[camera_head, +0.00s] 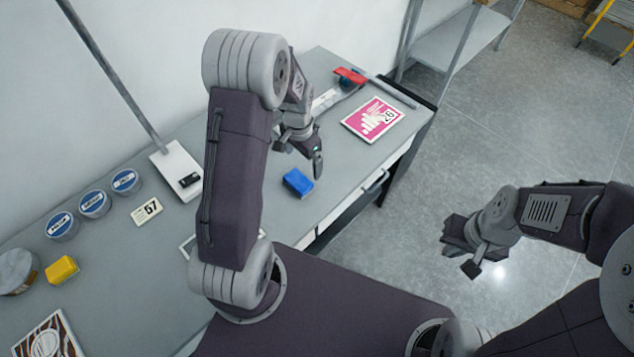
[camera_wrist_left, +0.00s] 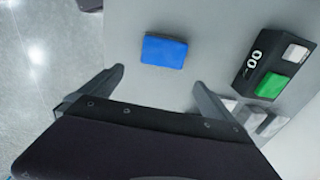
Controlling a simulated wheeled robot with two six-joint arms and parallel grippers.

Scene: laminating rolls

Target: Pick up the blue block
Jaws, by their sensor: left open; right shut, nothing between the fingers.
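The blue block (camera_head: 298,183) lies on the grey table near its front edge in the head view. In the left wrist view the blue block (camera_wrist_left: 165,51) lies flat on the table, ahead of the fingers and apart from them. My left gripper (camera_head: 301,154) is open and empty above the table, just behind the block in the head view; its spread fingers also show in the left wrist view (camera_wrist_left: 157,85). My right gripper (camera_head: 462,252) is shut and empty, out over the floor to the right of the table.
A pink card (camera_head: 373,119) and a red object (camera_head: 350,76) lie toward the table's far end. A yellow block (camera_head: 62,270), several blue-lidded tins (camera_head: 94,204) and a "67" card (camera_head: 146,211) are at the left. A black box with a green part (camera_wrist_left: 271,85) shows in the wrist view.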

